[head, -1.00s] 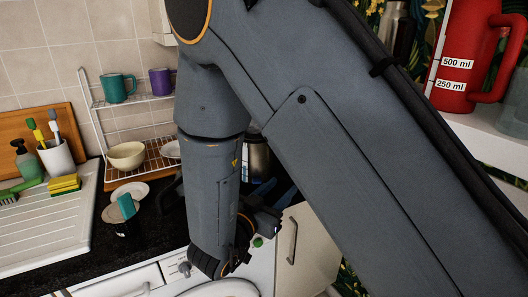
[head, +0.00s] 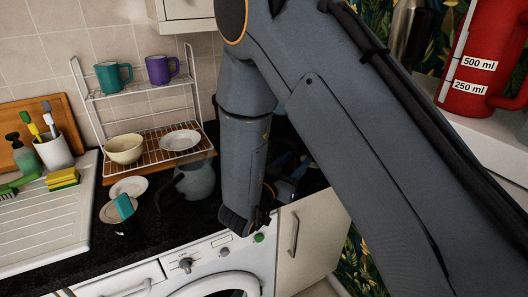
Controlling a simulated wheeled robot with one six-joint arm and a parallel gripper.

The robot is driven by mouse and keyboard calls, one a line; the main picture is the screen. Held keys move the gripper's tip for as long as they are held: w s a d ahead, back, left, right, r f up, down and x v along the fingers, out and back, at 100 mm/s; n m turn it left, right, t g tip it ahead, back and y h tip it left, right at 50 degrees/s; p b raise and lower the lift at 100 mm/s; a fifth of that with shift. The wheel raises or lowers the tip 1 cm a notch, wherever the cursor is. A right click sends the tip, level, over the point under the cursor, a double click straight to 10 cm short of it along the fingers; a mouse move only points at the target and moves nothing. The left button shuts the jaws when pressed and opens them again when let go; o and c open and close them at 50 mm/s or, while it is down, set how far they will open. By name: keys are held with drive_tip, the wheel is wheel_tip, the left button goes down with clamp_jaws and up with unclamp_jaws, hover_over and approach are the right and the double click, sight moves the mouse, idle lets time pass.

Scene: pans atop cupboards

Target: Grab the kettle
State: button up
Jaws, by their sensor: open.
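A grey jug-shaped vessel (head: 196,180) with a dark handle on its left stands on the black counter. It looks like the kettle, though I cannot be certain. My arm passes just to its right and may cover part of it. My gripper (head: 287,178) is open, right of the vessel and apart from it. The wrist hides much of the gripper, and I see nothing held in it.
A wire rack (head: 150,138) behind holds mugs, a bowl and a plate. A small plate (head: 129,187) and a dark cup with a sponge (head: 123,206) stand left. A washing machine (head: 215,262) is below. A red measuring jug (head: 484,62) stands on the right shelf.

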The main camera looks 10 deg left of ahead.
drive_tip(key=shift+w, duration=0.15)
clamp_jaws()
drive_tip(key=shift+r, duration=0.15)
idle(1.2)
